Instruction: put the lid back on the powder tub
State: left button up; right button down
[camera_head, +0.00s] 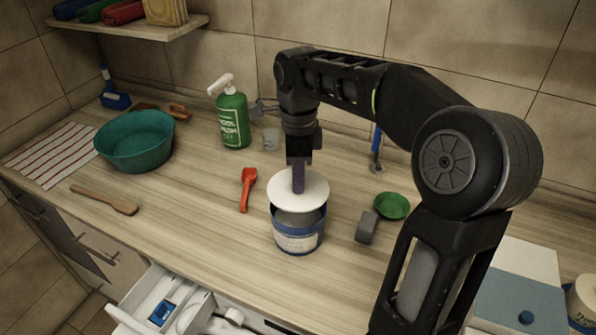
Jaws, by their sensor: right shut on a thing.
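The powder tub (298,242) stands upright near the front edge of the counter, blue with a pale label. The round white lid (312,196) is over the tub's opening, hiding its back part. The front of the opening shows greyish below the lid's near edge, so the lid is not seated flush on the rim. My right gripper (298,177) points straight down at the lid's middle and is shut on the lid. Its fingers hide the grasped part. My left gripper is not in view.
A red-handled tool (247,190) lies left of the tub. A grey block (367,228) and a green dish (392,206) are to its right. A green pump bottle (232,118) and teal basin (136,141) stand further left. An open drawer (165,303) juts out below the counter.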

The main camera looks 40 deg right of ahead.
notch_tip(320, 180, down, 4)
jog(key=shift+r+b, duration=0.2)
jog(key=shift+b, duration=1)
jog(key=shift+f, duration=0.4)
jog(key=shift+r, duration=0.1)
jog(key=shift+f, duration=0.2)
dwell(0.5)
dwell(0.8)
jog(key=c, duration=1.2)
grip_release()
jog(key=shift+o, duration=0.7)
